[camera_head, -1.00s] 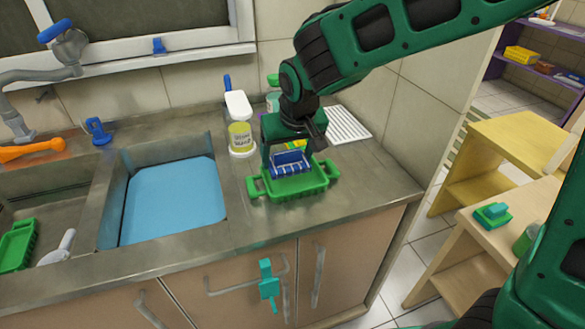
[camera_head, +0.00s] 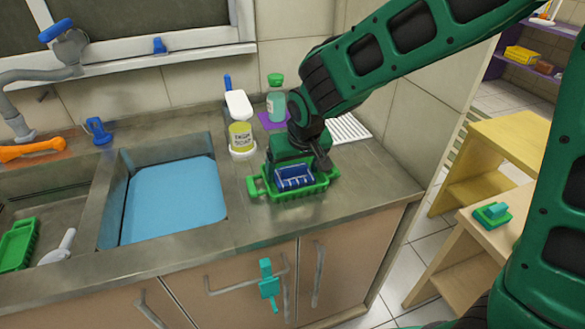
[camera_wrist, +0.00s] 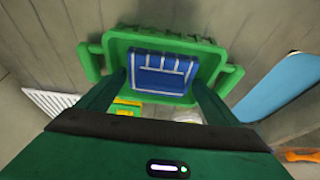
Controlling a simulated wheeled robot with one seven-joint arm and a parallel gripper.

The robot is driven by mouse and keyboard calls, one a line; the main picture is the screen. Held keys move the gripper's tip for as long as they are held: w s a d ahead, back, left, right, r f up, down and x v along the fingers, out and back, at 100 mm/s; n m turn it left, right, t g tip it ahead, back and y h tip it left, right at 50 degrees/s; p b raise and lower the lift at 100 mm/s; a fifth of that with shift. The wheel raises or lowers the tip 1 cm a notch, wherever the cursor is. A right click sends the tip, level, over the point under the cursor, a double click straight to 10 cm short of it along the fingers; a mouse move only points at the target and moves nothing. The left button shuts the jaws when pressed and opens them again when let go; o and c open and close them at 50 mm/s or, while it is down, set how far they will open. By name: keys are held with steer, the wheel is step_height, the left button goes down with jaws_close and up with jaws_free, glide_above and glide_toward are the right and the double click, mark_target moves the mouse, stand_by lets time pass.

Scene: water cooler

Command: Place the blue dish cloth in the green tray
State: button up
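The blue dish cloth (camera_head: 294,177), with white stripes, is down inside the green tray (camera_head: 308,194) on the counter right of the sink. In the wrist view the cloth (camera_wrist: 160,72) lies between my two fingers, whose tips meet its left and right edges, and the tray (camera_wrist: 222,58) surrounds it. My gripper (camera_wrist: 160,78) is shut on the cloth. In the head view my gripper's body is just behind and above the cloth and hides part of the tray's back rim. Whether the cloth touches the tray floor is hard to tell.
A soap bottle (camera_head: 241,139) and a green-capped bottle (camera_head: 276,105) stand behind the tray. A white ribbed rack (camera_head: 350,129) is behind my gripper. The sink (camera_head: 172,200) is left, and the counter in front of the tray is clear.

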steer(key=v, duration=1.2)
steer(key=shift+r, duration=0.1)
steer(key=s+d+f+m+g+h, duration=0.1)
steer(key=s+d+m, duration=0.15)
steer(key=d, duration=0.95)
steer(key=s+d+m+g+h, duration=0.1)
steer(key=s+d+m, duration=0.15)
steer(key=d, duration=0.85)
steer(key=s+d+f+m+g, duration=0.1)
steer(key=s+d+m, duration=0.1)
steer(key=s+d, duration=0.4)
steer(key=s+d+f+m+g+y, duration=0.1)
steer(key=s+d+f+m, duration=0.1)
steer(key=s+d, duration=0.5)
steer(key=s, duration=0.6)
steer(key=shift+s+f+m, duration=0.15)
steer(key=shift+f+m, duration=0.05)
steer(key=shift+m, duration=0.1)
